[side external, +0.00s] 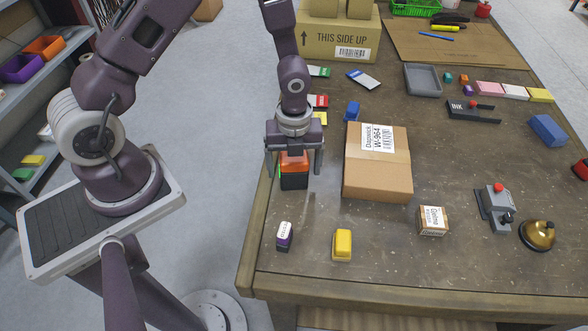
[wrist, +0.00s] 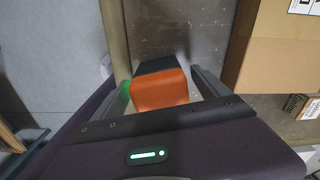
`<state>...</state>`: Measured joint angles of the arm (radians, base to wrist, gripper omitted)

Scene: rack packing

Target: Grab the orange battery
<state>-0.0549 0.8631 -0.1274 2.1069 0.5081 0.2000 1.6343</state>
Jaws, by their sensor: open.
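The orange battery (side external: 294,163) has an orange top and a black lower part. In the side external view it is upright near the table's left edge, directly under my gripper (side external: 294,168). In the wrist view the orange battery (wrist: 160,91) lies between the two fingers of my gripper (wrist: 168,88), which are apart with one on each side. A gap shows between the battery and the right finger. Whether the left finger touches it I cannot tell. The gripper's palm hides part of the battery's top.
A cardboard box (side external: 378,180) stands close to the right of my gripper. A purple-and-white battery (side external: 285,236) and a yellow block (side external: 342,244) stand in front. The table's left edge (side external: 258,210) is close by.

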